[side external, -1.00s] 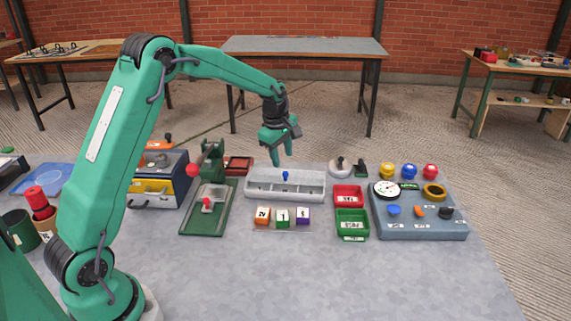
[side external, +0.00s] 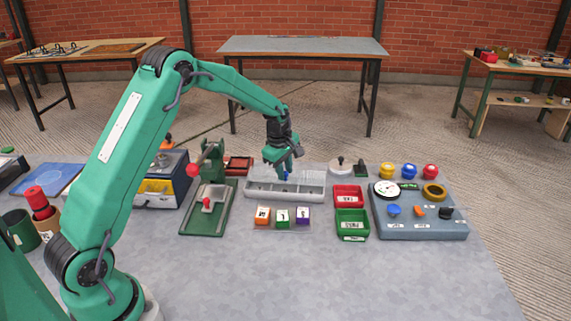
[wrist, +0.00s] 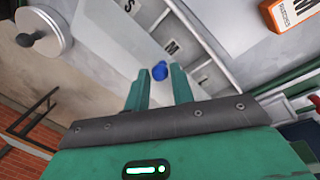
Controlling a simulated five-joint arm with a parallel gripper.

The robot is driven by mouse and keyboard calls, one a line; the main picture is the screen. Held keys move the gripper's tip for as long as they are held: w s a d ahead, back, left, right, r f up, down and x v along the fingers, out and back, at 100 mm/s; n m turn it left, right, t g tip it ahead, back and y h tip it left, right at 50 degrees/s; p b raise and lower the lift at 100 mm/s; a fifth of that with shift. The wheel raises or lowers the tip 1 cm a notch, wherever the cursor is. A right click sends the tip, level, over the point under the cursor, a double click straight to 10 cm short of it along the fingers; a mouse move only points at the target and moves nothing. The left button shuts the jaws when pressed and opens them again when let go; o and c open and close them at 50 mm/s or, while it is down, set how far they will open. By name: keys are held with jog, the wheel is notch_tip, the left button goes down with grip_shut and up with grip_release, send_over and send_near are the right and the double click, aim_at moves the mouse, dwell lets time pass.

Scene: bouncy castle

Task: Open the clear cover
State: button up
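The clear cover (side external: 312,173) is tilted up along the back of the grey compartment tray (side external: 262,190), and the front part of the tray is uncovered. Its blue knob (side external: 288,177) shows just below my gripper (side external: 284,172). In the wrist view, the blue knob (wrist: 160,71) appears between and slightly beyond the tips of my gripper (wrist: 159,76). The two fingers are apart, with a gap on each side of the knob. Nothing is held. Whether a finger touches the cover is hard to tell.
A green press (side external: 208,200) stands close on the left. The front of the table is clear.

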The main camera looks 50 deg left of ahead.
grip_shut()
jog(key=shift+w+a, duration=1.2)
jog(key=shift+w, duration=0.15)
jog(key=shift+o, duration=2.4)
grip_release()
